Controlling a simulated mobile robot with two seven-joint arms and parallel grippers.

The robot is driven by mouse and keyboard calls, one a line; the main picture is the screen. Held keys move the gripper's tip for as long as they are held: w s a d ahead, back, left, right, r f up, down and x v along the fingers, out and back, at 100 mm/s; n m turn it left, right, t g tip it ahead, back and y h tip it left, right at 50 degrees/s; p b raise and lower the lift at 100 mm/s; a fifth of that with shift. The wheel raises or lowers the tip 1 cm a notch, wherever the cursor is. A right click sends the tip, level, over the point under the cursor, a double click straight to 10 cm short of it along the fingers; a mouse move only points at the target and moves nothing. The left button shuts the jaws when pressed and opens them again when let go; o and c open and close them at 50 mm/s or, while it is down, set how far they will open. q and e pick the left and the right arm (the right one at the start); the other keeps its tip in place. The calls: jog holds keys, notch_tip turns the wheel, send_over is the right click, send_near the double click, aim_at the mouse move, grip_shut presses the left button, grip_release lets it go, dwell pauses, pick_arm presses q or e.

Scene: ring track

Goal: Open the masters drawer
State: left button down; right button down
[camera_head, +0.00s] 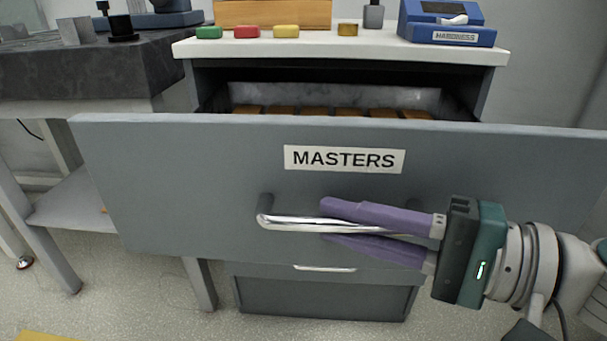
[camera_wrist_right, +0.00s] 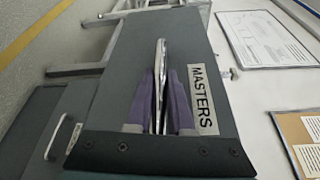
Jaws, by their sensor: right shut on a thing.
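The masters drawer (camera_head: 180,170) is a grey drawer with a white MASTERS label (camera_head: 344,159) on its front. It stands pulled out from the cabinet, and a row of orange-brown blocks (camera_head: 318,112) shows inside it. Its silver bar handle (camera_head: 290,223) runs across the front below the label. My right gripper (camera_head: 325,222) comes in from the right with its purple fingers above and below the handle, shut on it. In the right wrist view the handle (camera_wrist_right: 160,62) lies between the purple fingers, beside the label. My left gripper is not in view.
The white cabinet top (camera_head: 330,46) holds green, red and yellow pieces and a blue hardness tester (camera_head: 447,24). A dark stone-topped table (camera_head: 80,75) stands at left. Another drawer with a silver handle (camera_head: 325,268) is below. Floor shows under the drawer at left.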

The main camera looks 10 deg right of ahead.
jog(key=shift+w, duration=0.1)
jog(key=c, duration=0.8)
grip_release()
jog(key=f+v, duration=0.1)
jog(key=v, duration=0.9)
jog(key=shift+r+p, duration=0.35)
jog(key=shift+r, duration=0.1)
